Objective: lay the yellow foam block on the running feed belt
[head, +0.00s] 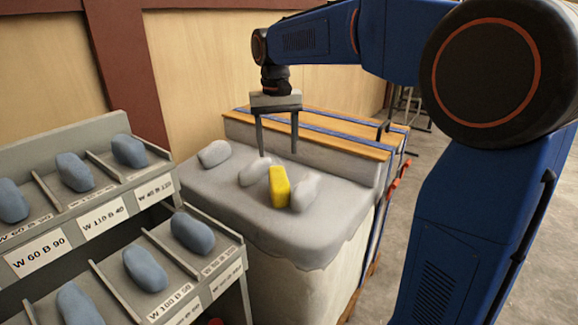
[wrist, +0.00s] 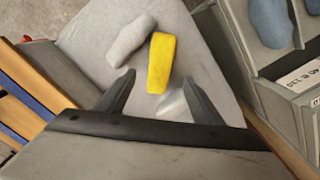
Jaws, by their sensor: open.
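The yellow foam block (head: 279,187) stands among pale grey lumps on a grey, cloth-like top (head: 235,205). My gripper (head: 278,153) hangs above and a little behind the block, fingers pointing down, open and empty. In the wrist view the yellow block (wrist: 161,62) lies just beyond and partly between the fingertips of my gripper (wrist: 158,77), nearer neither by much. I see a gap between the fingers and the block in the head view. I cannot make out a running feed belt in either view.
Pale lumps (head: 255,172) and (head: 304,193) flank the block closely; another lump (head: 214,153) lies farther left. A wooden-topped, blue-strapped ledge (head: 330,130) rises behind. A grey labelled rack (head: 120,213) with blue-grey lumps stands at left.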

